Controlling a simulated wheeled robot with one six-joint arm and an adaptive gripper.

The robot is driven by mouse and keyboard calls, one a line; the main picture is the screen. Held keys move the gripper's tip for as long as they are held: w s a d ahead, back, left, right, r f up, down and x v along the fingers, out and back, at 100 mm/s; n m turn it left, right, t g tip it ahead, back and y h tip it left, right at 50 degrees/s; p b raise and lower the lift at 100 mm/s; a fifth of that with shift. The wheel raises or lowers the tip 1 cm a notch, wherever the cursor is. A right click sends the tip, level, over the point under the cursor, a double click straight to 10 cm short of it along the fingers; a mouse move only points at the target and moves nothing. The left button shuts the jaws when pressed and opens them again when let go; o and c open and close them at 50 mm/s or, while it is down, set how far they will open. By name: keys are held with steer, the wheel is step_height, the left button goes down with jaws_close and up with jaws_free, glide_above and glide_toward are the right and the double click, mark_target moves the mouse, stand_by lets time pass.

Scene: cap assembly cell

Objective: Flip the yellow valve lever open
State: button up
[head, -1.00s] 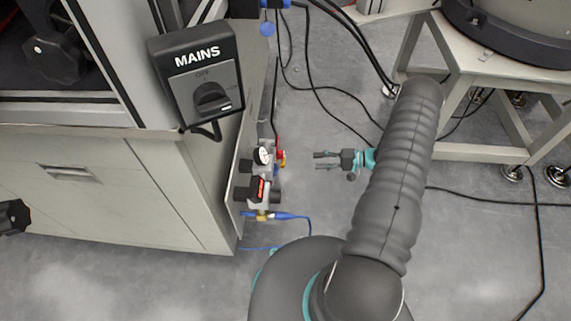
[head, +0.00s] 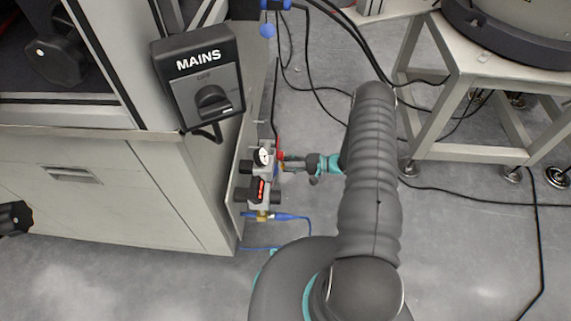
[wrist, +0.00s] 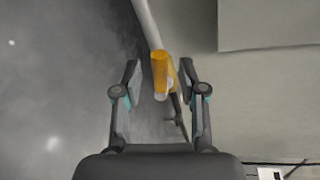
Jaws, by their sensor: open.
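The yellow valve lever (wrist: 160,72) shows in the wrist view, between the two open fingers of my gripper (wrist: 160,80). A pale pipe runs up from it. I cannot tell whether a finger touches it. In the head view my gripper (head: 290,165) is at the valve assembly (head: 262,180) on the side of the cabinet, its fingertips at the red part beside the white gauge (head: 263,156). The lever is mostly hidden in the head view behind the gripper and the fittings.
The grey MAINS switch box (head: 205,85) stands above the valve assembly on the cabinet (head: 110,190). A blue hose (head: 290,216) leaves the assembly's lower end. Black cables lie on the floor.

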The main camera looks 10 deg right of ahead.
steer(key=shift+w+a+f, duration=0.15)
steer(key=shift+w+a, duration=0.05)
steer(key=shift+a, duration=0.3)
jaws_close()
steer(key=f+n+t+b, duration=0.1)
steer(key=n+b, duration=0.1)
steer(key=b, duration=0.1)
stand_by(0.4)
jaws_free()
